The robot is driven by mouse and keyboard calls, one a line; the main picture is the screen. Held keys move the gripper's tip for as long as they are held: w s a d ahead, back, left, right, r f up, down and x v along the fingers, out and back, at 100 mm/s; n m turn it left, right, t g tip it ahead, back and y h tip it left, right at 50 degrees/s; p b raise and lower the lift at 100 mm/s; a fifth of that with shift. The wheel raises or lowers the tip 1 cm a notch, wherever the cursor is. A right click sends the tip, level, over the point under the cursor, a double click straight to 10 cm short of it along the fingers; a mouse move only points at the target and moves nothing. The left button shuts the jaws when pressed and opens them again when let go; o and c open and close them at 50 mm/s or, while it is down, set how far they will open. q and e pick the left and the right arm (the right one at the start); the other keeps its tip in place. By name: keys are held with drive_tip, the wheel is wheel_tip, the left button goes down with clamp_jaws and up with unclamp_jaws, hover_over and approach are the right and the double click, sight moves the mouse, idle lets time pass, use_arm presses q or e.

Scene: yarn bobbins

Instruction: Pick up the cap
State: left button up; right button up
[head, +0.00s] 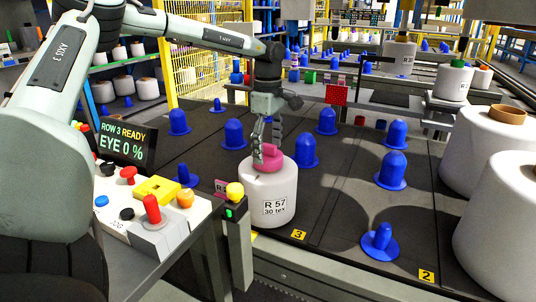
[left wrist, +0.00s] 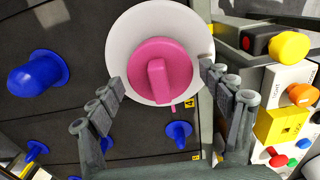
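The pink cap (head: 268,160) sits on top of a white yarn bobbin (head: 270,196) labelled "R 57 30 tex" at the front of the dark table. In the left wrist view the cap (left wrist: 157,68) is round with a raised bar across its middle. My left gripper (head: 264,153) points down over the cap, partly hiding it. In the left wrist view my left gripper (left wrist: 163,84) is open, with its fingers apart on both sides of the cap and a gap showing between. Whether the fingertips are at the cap's height is hard to tell. My right gripper is not in view.
Several blue pegs (head: 391,171) stand around the bobbin. A control panel (head: 168,207) with buttons and a post with a yellow knob (head: 235,192) are close on the left. Large white bobbins (head: 497,158) crowd the right. Bare table lies right of the bobbin.

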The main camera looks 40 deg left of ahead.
sight(268, 144)
use_arm(q)
drive_tip(key=c, duration=0.5)
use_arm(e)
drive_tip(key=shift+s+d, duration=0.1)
use_arm(q)
drive_tip(key=shift+r, duration=0.1)
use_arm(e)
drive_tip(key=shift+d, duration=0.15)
use_arm(q)
drive_tip(key=shift+r, duration=0.55)
wheel_tip(268, 144, up, 3)
drive_tip(key=shift+f, duration=0.1)
drive_tip(key=s+a+r, duration=0.1)
drive_tip(key=s+r, duration=0.2)
drive_tip(key=s, duration=0.2)
drive_tip(key=s+a+r+b, duration=0.1)
drive_tip(key=s+r, duration=0.3)
drive_tip(key=s, duration=0.2)
drive_tip(key=shift+s, duration=0.3)
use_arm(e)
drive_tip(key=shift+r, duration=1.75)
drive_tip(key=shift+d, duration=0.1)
